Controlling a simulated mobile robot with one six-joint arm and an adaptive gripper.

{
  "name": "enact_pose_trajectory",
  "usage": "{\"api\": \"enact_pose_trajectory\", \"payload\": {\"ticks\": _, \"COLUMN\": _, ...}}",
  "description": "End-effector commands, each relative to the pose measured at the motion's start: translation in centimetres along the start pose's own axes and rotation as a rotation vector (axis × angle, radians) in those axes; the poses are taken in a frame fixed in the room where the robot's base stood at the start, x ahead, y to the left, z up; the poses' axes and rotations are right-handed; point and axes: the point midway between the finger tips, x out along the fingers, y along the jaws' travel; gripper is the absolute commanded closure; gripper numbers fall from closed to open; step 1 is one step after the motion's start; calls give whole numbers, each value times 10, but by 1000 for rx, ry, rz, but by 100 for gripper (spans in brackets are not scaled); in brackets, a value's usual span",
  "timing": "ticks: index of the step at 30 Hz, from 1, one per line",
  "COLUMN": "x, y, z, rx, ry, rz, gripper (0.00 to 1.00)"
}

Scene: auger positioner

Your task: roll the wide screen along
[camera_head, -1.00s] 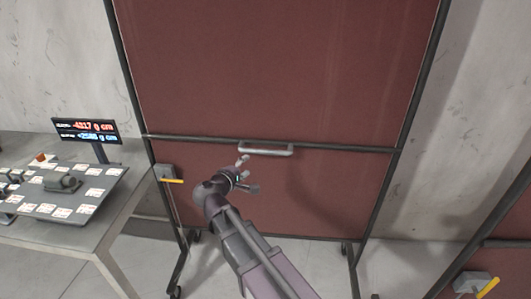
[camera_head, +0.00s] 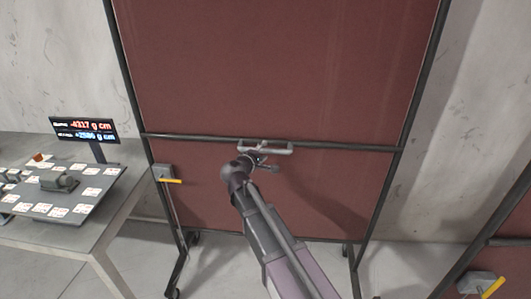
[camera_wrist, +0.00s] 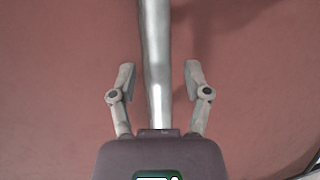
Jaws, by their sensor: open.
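The wide screen (camera_head: 275,80) is a tall dark red panel in a black frame on castered feet. How deep the bar sits between the fingers is hard to tell.
A grey table (camera_head: 105,245) with a tilted board of labels and a digital display (camera_head: 84,129) stands at left. A grey box with a yellow lever (camera_head: 167,175) sits on the screen's left post. Another red panel (camera_head: 505,240) is at lower right. A concrete wall is behind.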

Motion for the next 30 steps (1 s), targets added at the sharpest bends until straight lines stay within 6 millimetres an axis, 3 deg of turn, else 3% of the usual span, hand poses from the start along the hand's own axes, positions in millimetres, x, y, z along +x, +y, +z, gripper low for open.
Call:
{"api": "enact_pose_trajectory", "payload": {"ticks": 14, "x": 8, "y": 0, "z": 0, "rx": -1, "ry": 1, "rz": 0, "gripper": 38}}
{"api": "enact_pose_trajectory", "payload": {"ticks": 20, "x": 8, "y": 0, "z": 0, "rx": -1, "ry": 1, "rz": 0, "gripper": 97}}
{"api": "enact_pose_trajectory", "payload": {"ticks": 30, "x": 8, "y": 0, "z": 1, "rx": 0, "ry": -1, "rz": 0, "gripper": 100}}
